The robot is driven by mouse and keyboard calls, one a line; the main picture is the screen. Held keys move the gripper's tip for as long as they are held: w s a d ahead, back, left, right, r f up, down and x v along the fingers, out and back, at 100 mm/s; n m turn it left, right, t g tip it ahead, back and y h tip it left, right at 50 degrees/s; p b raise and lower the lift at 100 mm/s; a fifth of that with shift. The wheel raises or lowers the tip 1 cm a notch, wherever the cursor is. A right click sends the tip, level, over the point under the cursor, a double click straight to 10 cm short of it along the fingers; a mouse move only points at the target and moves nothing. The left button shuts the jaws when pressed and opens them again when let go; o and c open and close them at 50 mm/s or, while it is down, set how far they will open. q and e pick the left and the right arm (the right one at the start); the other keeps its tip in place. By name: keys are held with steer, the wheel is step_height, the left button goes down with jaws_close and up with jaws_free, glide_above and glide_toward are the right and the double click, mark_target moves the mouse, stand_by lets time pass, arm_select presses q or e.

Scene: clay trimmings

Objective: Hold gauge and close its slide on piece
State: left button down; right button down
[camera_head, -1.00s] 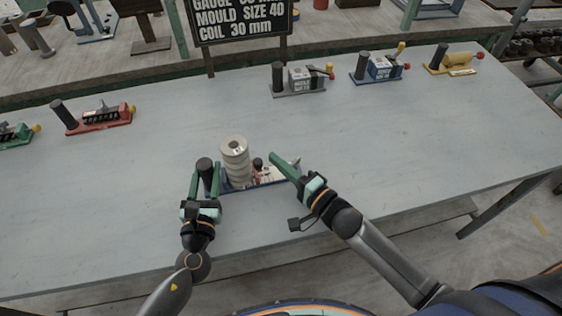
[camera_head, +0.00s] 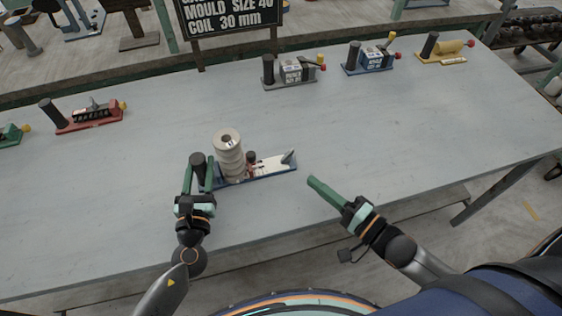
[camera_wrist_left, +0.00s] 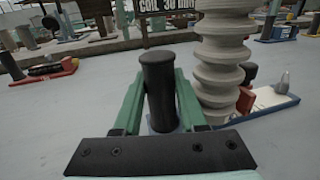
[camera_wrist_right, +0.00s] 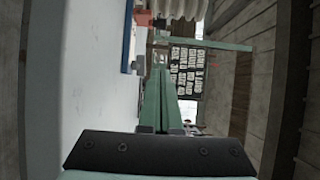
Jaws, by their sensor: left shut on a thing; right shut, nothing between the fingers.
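The gauge (camera_head: 270,170) has a blue base with a white scale, a black upright handle, a red-and-black slide (camera_head: 251,159) and a grey lever at its right end. A pale ribbed clay piece (camera_head: 229,155) stands upright on it, between handle and slide; whether the slide touches it I cannot tell. My left gripper (camera_head: 199,170) is shut on the black handle (camera_wrist_left: 159,90). My right gripper (camera_head: 313,182) is shut and empty, apart from the gauge, to the right of its lever end. In the right wrist view its fingers (camera_wrist_right: 160,100) lie together.
A red gauge (camera_head: 90,118) and a green one stand at the left. Grey (camera_head: 290,72), blue (camera_head: 368,60) and yellow (camera_head: 445,50) gauges stand at the back right. A black sign (camera_head: 228,18) stands behind. The table's right middle is clear.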

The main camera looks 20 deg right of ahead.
mark_target(252, 162)
steer(key=x, duration=0.9)
steer(key=shift+w+a, duration=0.15)
steer(key=a, duration=0.1)
steer(key=w+a, duration=0.1)
steer(key=shift+a, duration=0.25)
steer(key=shift+w+a, duration=0.15)
steer(key=shift+a, duration=0.65)
steer(key=shift+w+a, duration=0.1)
steer(key=shift+a, duration=0.6)
arm_select(q)
steer(key=shift+d, duration=0.1)
steer(key=shift+s, duration=0.1)
arm_select(e)
steer(key=shift+d, duration=0.1)
